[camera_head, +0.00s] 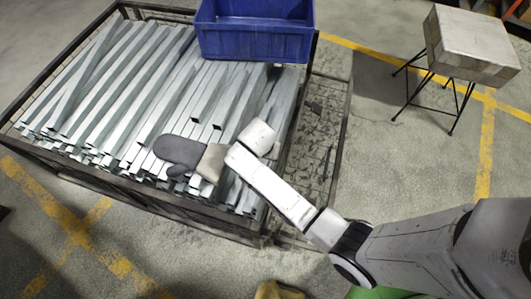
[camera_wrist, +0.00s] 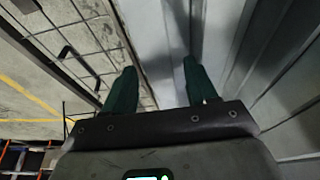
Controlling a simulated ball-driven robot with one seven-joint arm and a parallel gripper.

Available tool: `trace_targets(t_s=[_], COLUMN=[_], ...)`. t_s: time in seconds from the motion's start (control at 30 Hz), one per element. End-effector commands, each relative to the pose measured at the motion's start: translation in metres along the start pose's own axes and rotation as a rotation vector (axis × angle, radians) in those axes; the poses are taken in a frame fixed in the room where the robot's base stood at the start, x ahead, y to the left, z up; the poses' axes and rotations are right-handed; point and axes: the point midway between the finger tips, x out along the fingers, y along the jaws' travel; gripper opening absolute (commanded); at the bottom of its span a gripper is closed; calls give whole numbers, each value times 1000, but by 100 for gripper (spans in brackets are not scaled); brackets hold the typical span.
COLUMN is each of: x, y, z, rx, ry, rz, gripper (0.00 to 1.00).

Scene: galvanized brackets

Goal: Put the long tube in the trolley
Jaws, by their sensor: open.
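Many long galvanized pieces (camera_head: 125,85) lie close together in a dark metal-framed crate (camera_head: 150,203); I cannot tell which of them is the long tube. In the wrist view, long grey metal pieces (camera_wrist: 225,45) run away beneath and right of my gripper (camera_wrist: 159,68). Its two green fingers are apart with nothing seen held between them. In the head view, the end of my arm is over the right part of the pile, and the fingers are hidden there. I cannot make out a trolley for certain in either view.
A grey mitt (camera_head: 180,152) with a beige cuff appears over the pile, beside my arm. A blue bin (camera_head: 255,35) stands at the crate's back. A wire-mesh strip (camera_head: 312,135) lies right of the pieces. A box (camera_head: 470,45) sits on a black stand, with clear floor around.

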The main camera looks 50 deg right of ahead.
Motion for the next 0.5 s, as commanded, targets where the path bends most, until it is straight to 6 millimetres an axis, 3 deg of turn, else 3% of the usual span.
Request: trace_targets(t_s=[0.5], x=[-94], y=[0], z=[-1], rx=[-1], ry=[1], rz=[-2], gripper=[57])
